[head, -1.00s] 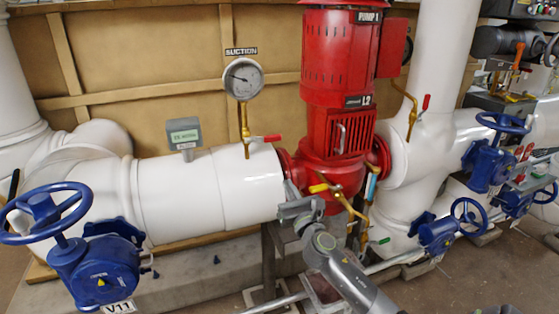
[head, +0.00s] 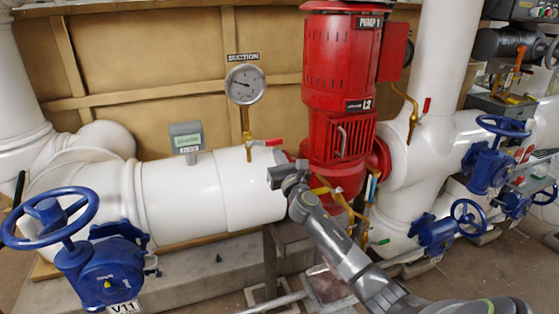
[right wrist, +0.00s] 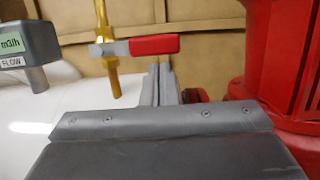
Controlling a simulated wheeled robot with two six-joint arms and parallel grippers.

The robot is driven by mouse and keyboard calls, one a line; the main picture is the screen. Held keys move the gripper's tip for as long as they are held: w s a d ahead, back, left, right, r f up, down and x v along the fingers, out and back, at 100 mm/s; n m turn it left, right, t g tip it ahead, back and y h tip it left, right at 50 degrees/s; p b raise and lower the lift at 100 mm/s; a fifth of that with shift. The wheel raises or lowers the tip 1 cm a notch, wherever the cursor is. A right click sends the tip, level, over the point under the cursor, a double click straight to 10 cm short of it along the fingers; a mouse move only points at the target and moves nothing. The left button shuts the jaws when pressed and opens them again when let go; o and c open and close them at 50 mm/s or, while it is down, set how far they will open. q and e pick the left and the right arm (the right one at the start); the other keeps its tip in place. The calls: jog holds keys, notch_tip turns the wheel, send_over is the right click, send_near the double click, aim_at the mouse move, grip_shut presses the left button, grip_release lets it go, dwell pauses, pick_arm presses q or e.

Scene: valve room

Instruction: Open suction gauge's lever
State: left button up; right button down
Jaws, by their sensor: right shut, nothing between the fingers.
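The suction gauge (head: 245,84) is a round white dial under a SUCTION label, on a brass stem (head: 246,125) rising from the white pipe. Its red lever (head: 267,142) points right, roughly level, from the foot of the stem. In the right wrist view the red lever (right wrist: 155,45) lies across the upper middle, with the brass stem (right wrist: 107,60) to its left. My right gripper (head: 284,163) is just below and right of the lever. In the right wrist view its shut, empty fingers (right wrist: 160,82) point at the lever's underside; contact is unclear. My left gripper is out of view.
The red pump (head: 340,85) stands close right of the lever. A grey flow meter (head: 186,137) stands on the white pipe (head: 180,195) to the left. A blue handwheel valve (head: 105,270) is at lower left. More blue valves (head: 490,165) are at right.

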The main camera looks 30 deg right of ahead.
jog(key=shift+r, duration=0.15)
dwell(0.3)
jog(key=shift+d+r+n+p, duration=0.1)
jog(key=shift+r+n+p, duration=0.1)
jog(key=shift+n+p, duration=0.35)
